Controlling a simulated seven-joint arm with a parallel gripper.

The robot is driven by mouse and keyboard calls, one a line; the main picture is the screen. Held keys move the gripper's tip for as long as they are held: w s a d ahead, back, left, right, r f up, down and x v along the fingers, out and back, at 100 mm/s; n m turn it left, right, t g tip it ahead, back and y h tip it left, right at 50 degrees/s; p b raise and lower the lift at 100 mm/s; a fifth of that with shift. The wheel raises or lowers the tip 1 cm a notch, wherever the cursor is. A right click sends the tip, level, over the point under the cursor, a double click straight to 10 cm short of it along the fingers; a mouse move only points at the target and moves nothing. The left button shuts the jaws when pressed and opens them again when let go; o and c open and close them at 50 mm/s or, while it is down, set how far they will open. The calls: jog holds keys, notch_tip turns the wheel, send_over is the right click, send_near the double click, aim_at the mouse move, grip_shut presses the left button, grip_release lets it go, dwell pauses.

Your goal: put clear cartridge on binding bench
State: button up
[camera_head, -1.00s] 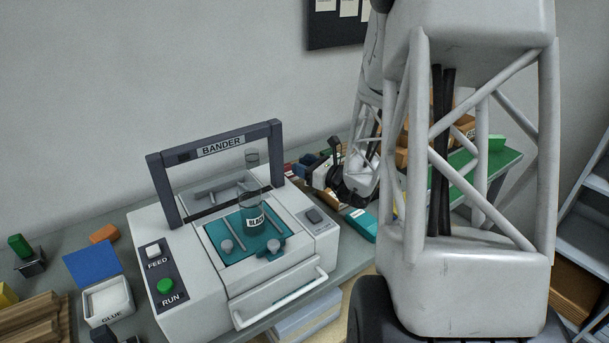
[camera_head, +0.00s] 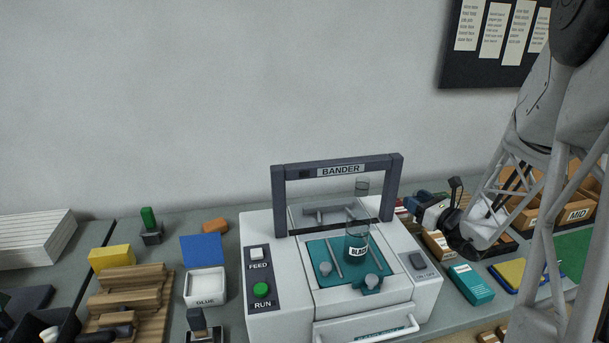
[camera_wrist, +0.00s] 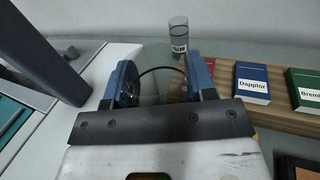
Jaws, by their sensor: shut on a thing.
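My gripper (camera_wrist: 162,84) has blue fingers in the wrist view and is shut on a see-through thing that shows as a thin dark curved rim; it looks like the clear cartridge (camera_wrist: 160,72), with no readable label. In the head view my gripper (camera_head: 424,207) is just right of the bander, and what it holds is too small to tell. The grey bench (camera_head: 222,236) runs along the wall on both sides of the bander; I cannot tell which part is the binding bench.
Another glassy cylinder (camera_wrist: 179,36) stands beyond my fingers. Books (camera_wrist: 252,84) lie to the right. A glue tub (camera_head: 205,286), blue pad (camera_head: 201,249) and wooden blocks (camera_head: 133,282) crowd the left bench.

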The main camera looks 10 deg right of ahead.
jog(key=shift+r, duration=0.15)
notch_tip(320, 180, up, 26)
jog(key=w+a+n+g+y, duration=0.2)
jog(key=w+a, duration=0.3)
jog(key=a, duration=0.3)
jog(key=w+a+r+n+g+y, duration=0.1)
jog(key=w+a+n+y, duration=0.15)
jog(key=w+a, duration=0.4)
jog(key=w+a+n+g+y, duration=0.1)
jog(key=w+a+g+y, duration=0.15)
jog(key=a, duration=0.75)
jog(key=w+a+n+g+y, duration=0.2)
jog(key=a+n+g, duration=0.1)
jog(key=a, duration=1.1)
jog(key=w+a+n+g+y, duration=0.2)
jog(key=a+g, duration=0.1)
jog(key=a, duration=1.1)
jog(key=s+a+f+n+g, duration=0.1)
jog(key=s+a+n+g, duration=0.4)
jog(key=a, duration=1)
jog(key=s+a+g, duration=0.3)
jog(key=s+a, duration=0.4)
jog(key=a, duration=0.8)
jog(key=s+a+f+n+g, duration=0.1)
jog(key=s+a+n+g, duration=0.35)
jog(key=a, duration=1.05)
notch_tip(320, 180, down, 30)
jog(key=m, duration=0.1)
jog(key=shift+s+h, duration=0.3)
jog(key=shift+s, duration=0.05)
